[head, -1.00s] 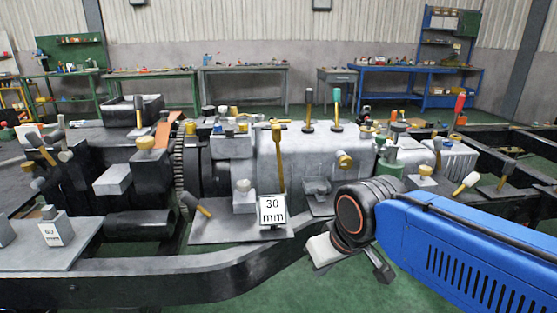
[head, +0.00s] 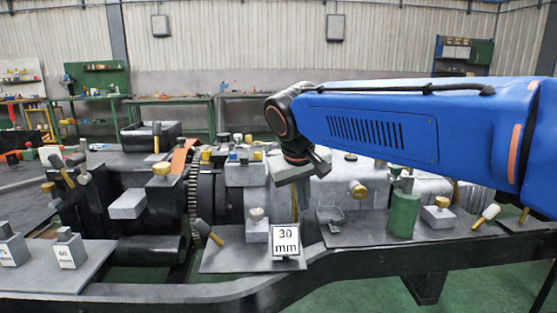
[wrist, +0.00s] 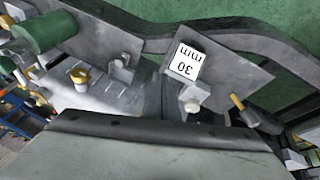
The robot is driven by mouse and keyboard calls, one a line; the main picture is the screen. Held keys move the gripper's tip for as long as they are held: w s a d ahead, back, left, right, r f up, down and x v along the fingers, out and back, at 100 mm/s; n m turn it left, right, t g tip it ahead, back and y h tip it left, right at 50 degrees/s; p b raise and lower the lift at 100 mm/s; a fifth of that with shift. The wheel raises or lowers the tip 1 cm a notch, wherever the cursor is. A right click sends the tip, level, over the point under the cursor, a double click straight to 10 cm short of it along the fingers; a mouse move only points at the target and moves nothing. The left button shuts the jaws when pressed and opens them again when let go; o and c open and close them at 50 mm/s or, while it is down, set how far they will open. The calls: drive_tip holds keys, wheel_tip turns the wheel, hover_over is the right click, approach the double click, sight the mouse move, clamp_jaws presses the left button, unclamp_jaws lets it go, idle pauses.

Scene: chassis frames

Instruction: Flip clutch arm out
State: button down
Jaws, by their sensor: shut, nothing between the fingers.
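A small grey lever-like bracket (head: 330,217) sits low on the side of the grey gearbox housing (head: 345,190); it looks like the clutch arm, though I cannot tell for sure. It also shows in the wrist view (wrist: 122,68). My gripper (head: 299,172) is in front of the housing, above and left of the bracket and apart from it. It points down, is shut and holds nothing. In the wrist view my gripper (wrist: 160,125) fills the bottom. My arm hides the upper part of the housing.
A "30 mm" sign (head: 287,243) stands on a grey plate below my gripper, beside a knobbed block (head: 257,226). A green cylinder (head: 404,214) stands to the right. The black chassis rail (head: 350,258) runs along the front.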

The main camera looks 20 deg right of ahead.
drive_tip(key=w+a+r+m+h, duration=0.1)
drive_tip(key=w+a+r, duration=0.2)
drive_tip(key=w, duration=0.6)
drive_tip(key=w+a+r+m+h, duration=0.1)
drive_tip(key=w+a+r, duration=0.3)
drive_tip(key=w+r, duration=0.4)
drive_tip(key=shift+w+a+h, duration=0.3)
drive_tip(key=shift+w+h, duration=0.2)
drive_tip(key=shift+h, duration=0.2)
drive_tip(key=w+d+f, duration=0.2)
drive_tip(key=d+f, duration=0.5)
drive_tip(key=d, duration=0.2)
drive_tip(key=shift+w+d+f, duration=0.15)
drive_tip(key=shift+w+f, duration=0.05)
drive_tip(key=shift+w, duration=0.2)
drive_tip(key=shift+d, duration=0.1)
